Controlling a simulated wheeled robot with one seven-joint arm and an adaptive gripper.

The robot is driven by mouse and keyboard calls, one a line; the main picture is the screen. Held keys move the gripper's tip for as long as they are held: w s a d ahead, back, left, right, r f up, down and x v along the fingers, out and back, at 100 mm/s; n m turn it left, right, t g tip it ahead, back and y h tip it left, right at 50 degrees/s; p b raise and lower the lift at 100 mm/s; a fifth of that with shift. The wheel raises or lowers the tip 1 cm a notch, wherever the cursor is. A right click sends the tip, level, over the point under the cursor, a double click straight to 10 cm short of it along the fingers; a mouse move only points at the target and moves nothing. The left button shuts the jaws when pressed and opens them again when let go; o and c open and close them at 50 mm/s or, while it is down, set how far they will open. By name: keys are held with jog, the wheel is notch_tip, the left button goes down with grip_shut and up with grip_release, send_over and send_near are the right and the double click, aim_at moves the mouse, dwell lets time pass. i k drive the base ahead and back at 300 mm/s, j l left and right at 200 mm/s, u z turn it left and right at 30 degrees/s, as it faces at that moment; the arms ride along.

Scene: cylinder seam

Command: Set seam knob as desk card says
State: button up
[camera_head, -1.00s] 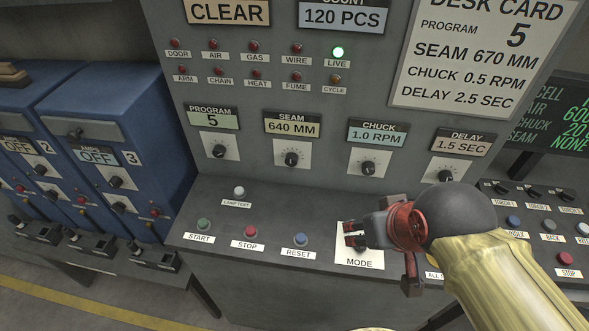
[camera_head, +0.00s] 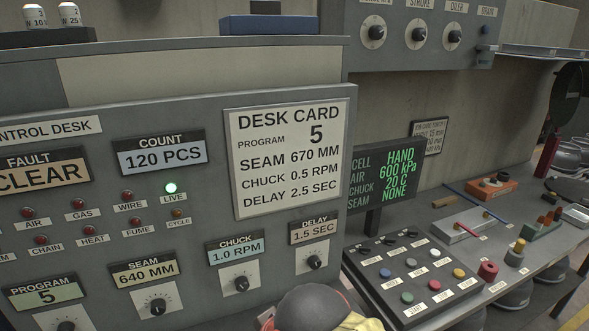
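The desk card (camera_head: 287,158) reads program 5, seam 670 MM, chuck 0.5 RPM, delay 2.5 SEC. The seam display (camera_head: 145,274) reads 640 MM. The black seam knob (camera_head: 157,305) sits on a white plate just below it, near the bottom of the view. My gripper's fingers are out of the frame.
The chuck display (camera_head: 235,249) reads 1.0 RPM and the delay display (camera_head: 314,231) 1.5 SEC, each above its own knob. The program display (camera_head: 45,294) reads 5. The fault display (camera_head: 42,172) reads CLEAR. A button box (camera_head: 412,270) stands at the right.

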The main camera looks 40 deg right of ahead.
aim_at(157, 307)
jog(key=k+j+z, duration=0.15)
jog(key=z, duration=0.2)
jog(key=k+j+z, duration=0.1)
jog(key=k+z, duration=0.25)
jog(key=k+j+z, duration=0.1)
jog(key=z, duration=0.25)
